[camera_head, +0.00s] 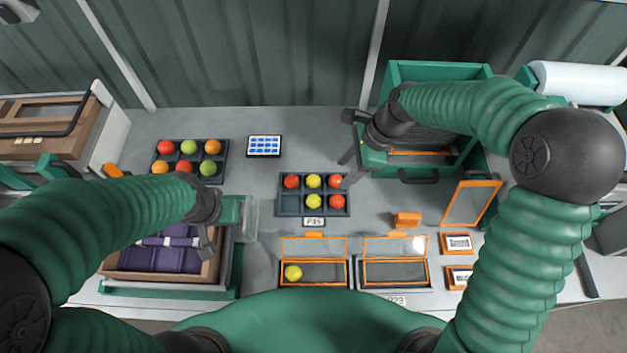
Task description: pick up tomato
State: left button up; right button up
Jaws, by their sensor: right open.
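A dark tray (303,213) labelled P35 sits mid-table. Its back row holds a red tomato (291,181), a yellow tomato (314,181) and another red tomato (335,181). Its front row holds a yellow tomato (313,201) and a red tomato (337,202); the front left pocket is empty. My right gripper (347,170) is open and empty, just above and beside the back right red tomato. A yellow tomato (293,273) lies in the left orange-rimmed clear box (314,286). My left gripper (209,242) is over the right side of the purple-lined crate (145,258); its jaws are unclear.
A second dark tray (222,160) at the back left holds several red, orange and green tomatoes. An empty orange-rimmed box (395,285) stands front right. A green machine (440,72) stands behind my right gripper. A small orange block (406,219) lies right of the P35 tray.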

send_near(315, 198)
jog(key=x, duration=0.4)
jog(key=shift+d+f, duration=0.15)
jog(key=shift+f, duration=0.35)
jog(key=x, duration=0.2)
jog(key=p+x, duration=0.1)
jog(key=x, duration=0.1)
jog(key=shift+s+a+r, duration=0.15)
jog(key=shift+a+r, duration=0.1)
jog(key=shift+a, duration=0.1)
jog(key=shift+a+f, duration=0.15)
jog(key=shift+f, duration=0.25)
pick_arm(q)
jog(key=shift+v, duration=0.8)
jog(key=shift+s, duration=0.1)
pick_arm(e)
jog(key=c, duration=0.7)
